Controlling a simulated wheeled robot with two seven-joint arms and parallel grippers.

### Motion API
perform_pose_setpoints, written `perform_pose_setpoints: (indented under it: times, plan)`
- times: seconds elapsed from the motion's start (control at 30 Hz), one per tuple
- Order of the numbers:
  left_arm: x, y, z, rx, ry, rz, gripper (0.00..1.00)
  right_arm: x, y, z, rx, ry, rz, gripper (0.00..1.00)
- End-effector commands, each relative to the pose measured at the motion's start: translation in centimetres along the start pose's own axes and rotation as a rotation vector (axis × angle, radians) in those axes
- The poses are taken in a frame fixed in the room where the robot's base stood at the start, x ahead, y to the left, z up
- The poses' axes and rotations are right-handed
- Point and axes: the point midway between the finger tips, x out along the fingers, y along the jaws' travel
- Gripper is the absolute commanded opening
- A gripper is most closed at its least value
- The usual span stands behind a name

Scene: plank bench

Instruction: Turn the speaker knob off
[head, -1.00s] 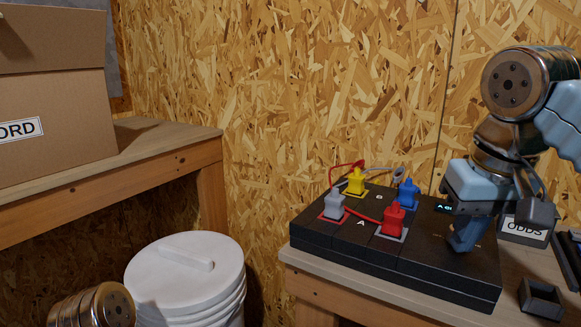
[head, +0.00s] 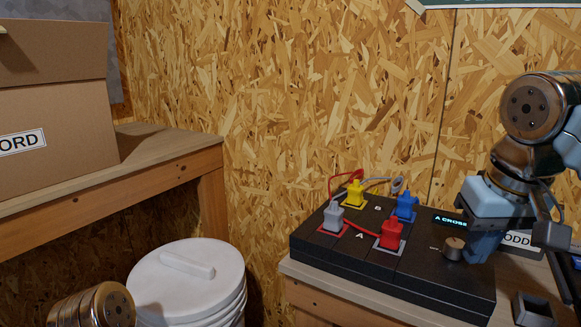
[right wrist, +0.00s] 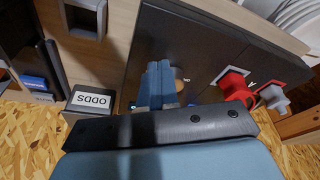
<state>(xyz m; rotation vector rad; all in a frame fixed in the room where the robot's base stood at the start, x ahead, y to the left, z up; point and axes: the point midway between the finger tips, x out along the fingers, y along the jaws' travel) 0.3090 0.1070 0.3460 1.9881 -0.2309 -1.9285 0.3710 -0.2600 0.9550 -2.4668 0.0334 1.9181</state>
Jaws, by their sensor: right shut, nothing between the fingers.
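The knob (head: 454,248) is a small round wood-brown cap on the right part of a black panel box (head: 420,280). A lit display (head: 450,219) behind it shows "A CROSS", the rest hidden by my gripper. My right gripper (head: 482,248) is shut and empty, pointing down just right of the knob. In the right wrist view the closed blue fingers (right wrist: 157,85) partly cover the knob (right wrist: 180,78); I cannot tell whether they touch it. My left gripper is not in view.
Yellow (head: 355,193), blue (head: 406,207), red (head: 391,232) and grey (head: 334,217) plugs with loose cables stand on the panel's left half. An ODDS box (head: 520,240) and a small dark open bin (head: 533,309) are at right. A white lidded bucket (head: 188,275) stands left.

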Motion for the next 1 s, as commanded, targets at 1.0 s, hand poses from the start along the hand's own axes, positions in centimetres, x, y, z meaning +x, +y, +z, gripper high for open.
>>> perform_pose_setpoints:
  times: [1.0]
  plan:
    - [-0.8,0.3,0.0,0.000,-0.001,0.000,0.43,-1.5,0.5,0.2,-0.002,0.004,-0.001,0.00]
